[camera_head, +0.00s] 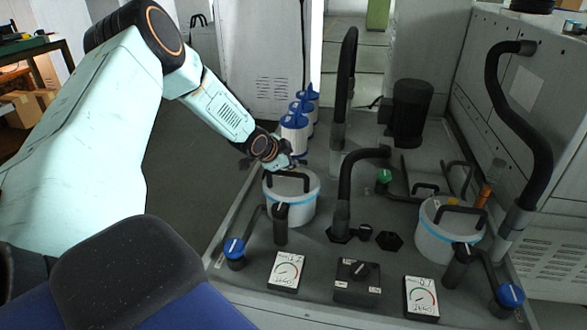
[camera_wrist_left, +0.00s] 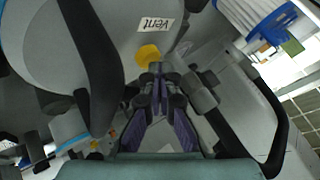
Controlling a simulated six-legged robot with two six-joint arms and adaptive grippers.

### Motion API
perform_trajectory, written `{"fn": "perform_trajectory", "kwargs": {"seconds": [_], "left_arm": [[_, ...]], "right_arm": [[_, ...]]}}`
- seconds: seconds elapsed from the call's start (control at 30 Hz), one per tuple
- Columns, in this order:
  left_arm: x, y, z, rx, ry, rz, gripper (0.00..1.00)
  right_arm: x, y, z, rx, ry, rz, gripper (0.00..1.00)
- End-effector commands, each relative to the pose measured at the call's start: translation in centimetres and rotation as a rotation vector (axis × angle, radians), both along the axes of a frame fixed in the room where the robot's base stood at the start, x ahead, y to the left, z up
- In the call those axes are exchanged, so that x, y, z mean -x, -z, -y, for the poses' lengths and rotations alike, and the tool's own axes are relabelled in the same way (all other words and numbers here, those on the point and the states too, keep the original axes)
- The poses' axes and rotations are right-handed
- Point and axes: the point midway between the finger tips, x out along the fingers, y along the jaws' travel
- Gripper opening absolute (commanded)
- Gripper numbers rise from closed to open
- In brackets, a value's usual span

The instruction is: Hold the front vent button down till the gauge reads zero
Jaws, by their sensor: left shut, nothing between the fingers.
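My left gripper (camera_head: 292,163) is shut and empty at the rear rim of the left lidded pot (camera_head: 302,208), which is white with a blue band and a black handle. In the left wrist view its closed fingertips (camera_wrist_left: 156,72) are just short of a yellow button (camera_wrist_left: 148,53) beside a "vent" label (camera_wrist_left: 155,25). I cannot tell whether they touch it. A second pot (camera_head: 430,238) stands to the right. A left gauge (camera_head: 287,271) and a right gauge (camera_head: 421,297) face up in front; their needles are too small to read surely. My right gripper is not in view.
A black selector box (camera_head: 357,281) sits between the gauges. Blue-capped valves (camera_head: 234,248) (camera_head: 511,295) stand at both sides. Tall black hoses (camera_head: 345,90) (camera_head: 515,110) and a dark motor (camera_head: 408,112) rise behind. White-and-blue cartridges (camera_head: 296,128) stand behind my gripper.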

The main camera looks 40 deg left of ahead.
Motion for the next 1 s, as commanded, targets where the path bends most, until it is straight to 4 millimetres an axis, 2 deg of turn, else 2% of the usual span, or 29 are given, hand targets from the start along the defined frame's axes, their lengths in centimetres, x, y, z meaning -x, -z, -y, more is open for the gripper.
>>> {"fn": "perform_trajectory", "kwargs": {"seconds": [0.37, 0.77, 1.0], "left_arm": [[0.1, 0.1, 0.0, 0.0, 0.0, -0.004, 0.0], [0.0, -1.8, 0.0, 0.0, 0.0, -0.003, 0.0], [0.0, -1.9, 0.0, 0.0, 0.0, -0.001, 0.0]], "right_arm": [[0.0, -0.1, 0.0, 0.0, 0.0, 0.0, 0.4], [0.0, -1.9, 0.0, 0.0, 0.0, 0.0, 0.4], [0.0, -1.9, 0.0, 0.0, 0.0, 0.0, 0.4]]}}
